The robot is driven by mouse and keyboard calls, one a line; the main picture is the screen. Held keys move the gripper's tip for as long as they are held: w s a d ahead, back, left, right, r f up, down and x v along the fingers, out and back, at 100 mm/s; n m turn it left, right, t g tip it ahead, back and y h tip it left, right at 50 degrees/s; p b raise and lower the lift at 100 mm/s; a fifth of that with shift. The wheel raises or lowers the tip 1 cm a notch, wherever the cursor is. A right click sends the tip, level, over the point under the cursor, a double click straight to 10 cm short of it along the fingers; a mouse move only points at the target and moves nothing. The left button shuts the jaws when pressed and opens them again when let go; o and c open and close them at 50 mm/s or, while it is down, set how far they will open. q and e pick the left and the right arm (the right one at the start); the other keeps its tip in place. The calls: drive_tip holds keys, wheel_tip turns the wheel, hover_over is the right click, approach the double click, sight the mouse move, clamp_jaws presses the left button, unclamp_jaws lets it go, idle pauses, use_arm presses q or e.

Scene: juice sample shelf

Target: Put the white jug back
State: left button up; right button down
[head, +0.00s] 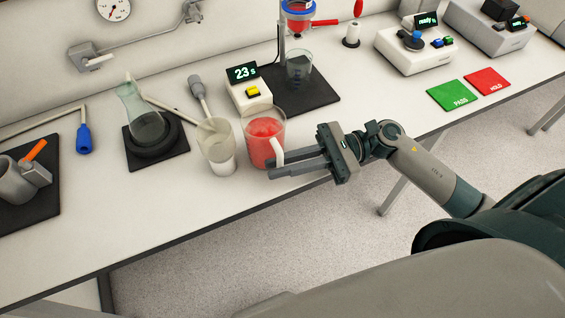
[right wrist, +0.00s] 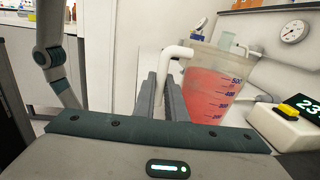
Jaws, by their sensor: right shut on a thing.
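A clear jug with a white handle (head: 263,135) stands upright near the front edge of the bench, filled with red juice. It also shows with its scale marks in the right wrist view (right wrist: 216,85). My right gripper (head: 270,168) is shut on the jug's white handle, its fingers reaching in from the right. The fingers also show in the right wrist view (right wrist: 161,95), beside the handle. A pale cream jug (head: 217,150) stands just left of the red one, nearly touching. My left gripper is out of view.
A timer reading 23 (head: 247,90) stands behind the jugs. A flask (head: 145,115) sits in a ring on a dark mat to the left. A funnel stand (head: 300,65) is behind. The green pad (head: 455,95) and red pad (head: 487,81) lie right, with bare bench before them.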

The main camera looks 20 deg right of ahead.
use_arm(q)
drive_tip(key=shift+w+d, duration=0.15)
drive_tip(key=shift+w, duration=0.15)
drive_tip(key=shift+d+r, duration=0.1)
use_arm(e)
drive_tip(key=shift+f, duration=0.1)
drive_tip(key=c, duration=1.8)
unclamp_jaws()
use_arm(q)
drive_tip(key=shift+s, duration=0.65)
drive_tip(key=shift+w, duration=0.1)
